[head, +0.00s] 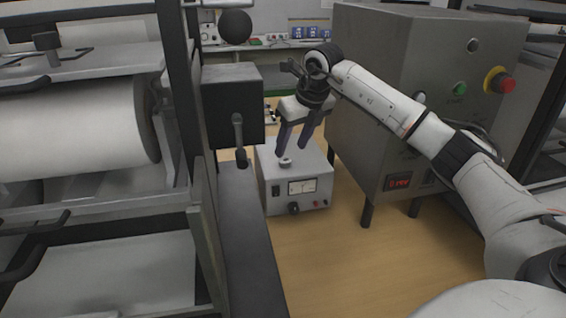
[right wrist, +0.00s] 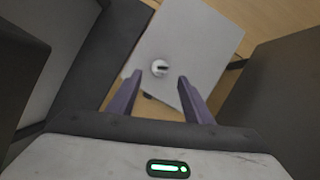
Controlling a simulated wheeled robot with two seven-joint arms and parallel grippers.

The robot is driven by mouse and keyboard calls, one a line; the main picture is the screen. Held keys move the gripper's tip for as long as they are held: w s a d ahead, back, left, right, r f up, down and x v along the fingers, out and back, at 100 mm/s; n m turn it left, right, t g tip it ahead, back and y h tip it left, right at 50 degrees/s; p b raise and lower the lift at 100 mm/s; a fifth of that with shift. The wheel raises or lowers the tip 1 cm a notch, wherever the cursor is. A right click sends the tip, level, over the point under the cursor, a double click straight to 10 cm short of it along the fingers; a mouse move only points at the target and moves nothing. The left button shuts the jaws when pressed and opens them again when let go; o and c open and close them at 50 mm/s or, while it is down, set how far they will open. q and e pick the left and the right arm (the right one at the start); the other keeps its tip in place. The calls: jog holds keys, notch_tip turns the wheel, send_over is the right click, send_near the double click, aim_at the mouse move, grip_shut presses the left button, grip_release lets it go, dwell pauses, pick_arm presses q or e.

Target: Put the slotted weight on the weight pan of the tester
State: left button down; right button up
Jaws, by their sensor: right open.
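The slotted weight (head: 286,161) looks like a small pale round disc with a dark slot. It lies on top of a light grey box with a meter (head: 312,165). My right gripper (head: 293,150) is open, pointing down just above the box top, with its fingertips near the weight. In the right wrist view, the weight (right wrist: 160,68) shows between and slightly beyond the two purple fingertips (right wrist: 160,77), and nothing is held. I cannot make out the tester's weight pan for certain in either view. My left gripper is not in view.
A large grey cabinet (head: 400,90) with a red button (head: 500,82) stands close right of the gripper. A dark block with a handle (head: 232,100) and a dark rail (head: 243,230) stand at left. A large white roll (head: 75,125) is further left. Bare wooden surface (head: 380,270) lies in front.

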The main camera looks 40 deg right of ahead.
aim_at(287, 162)
jog(key=x, duration=0.5)
jog(key=shift+w+f, duration=0.1)
jog(key=shift+w, duration=0.05)
jog(key=c, duration=1.1)
grip_shut()
